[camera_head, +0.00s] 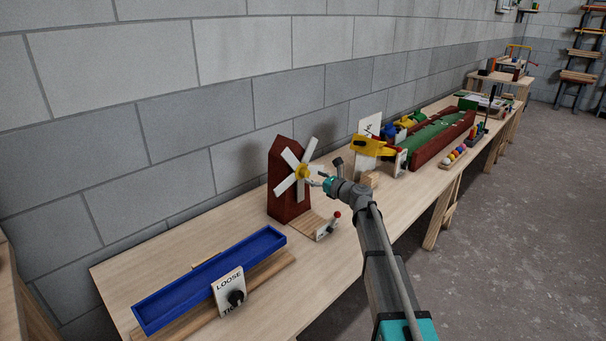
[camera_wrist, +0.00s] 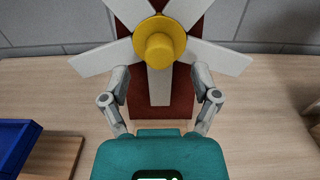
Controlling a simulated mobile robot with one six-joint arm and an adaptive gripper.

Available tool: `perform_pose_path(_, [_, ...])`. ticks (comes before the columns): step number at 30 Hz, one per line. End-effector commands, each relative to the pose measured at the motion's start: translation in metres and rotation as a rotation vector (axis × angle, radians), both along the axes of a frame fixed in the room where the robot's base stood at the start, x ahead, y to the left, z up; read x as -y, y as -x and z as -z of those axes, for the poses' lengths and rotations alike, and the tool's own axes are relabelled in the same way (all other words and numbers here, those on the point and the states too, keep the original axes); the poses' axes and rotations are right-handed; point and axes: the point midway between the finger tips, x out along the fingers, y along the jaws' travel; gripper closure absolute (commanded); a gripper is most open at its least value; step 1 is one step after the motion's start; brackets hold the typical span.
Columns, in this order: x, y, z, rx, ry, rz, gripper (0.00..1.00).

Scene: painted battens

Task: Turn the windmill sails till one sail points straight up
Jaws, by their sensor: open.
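The windmill has a dark red tower (camera_head: 284,205), several white sails and a yellow hub (camera_head: 303,172); the hub also shows in the wrist view (camera_wrist: 158,45). In the wrist view one sail (camera_wrist: 160,86) points straight down. Two slant upward with a gap between them at the top, and one slants down on each side. My gripper (camera_head: 322,183) is just in front of the sails. In the wrist view my gripper (camera_wrist: 160,74) is open, its fingers on either side of the downward sail, apart from it. Whether the fingertips touch the side sails I cannot tell.
A small lever with a red ball (camera_head: 337,214) stands by the windmill's foot. A long blue tray (camera_head: 208,285) with a LOOSE-marked knob plate (camera_head: 230,291) lies in front left. A yellow piece (camera_head: 372,146) and a green-topped box (camera_head: 440,136) stand to the right. A block wall runs behind.

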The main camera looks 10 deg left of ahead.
Motion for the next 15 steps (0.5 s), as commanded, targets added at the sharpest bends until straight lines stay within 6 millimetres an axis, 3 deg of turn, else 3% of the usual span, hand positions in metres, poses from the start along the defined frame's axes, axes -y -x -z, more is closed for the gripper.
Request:
perform_pose_path(6, [-0.023,-0.019,0.000,0.000,0.000,0.000,0.21])
perform_pose_path(15, [-0.034,-0.027,0.000,0.000,0.000,0.000,0.21])
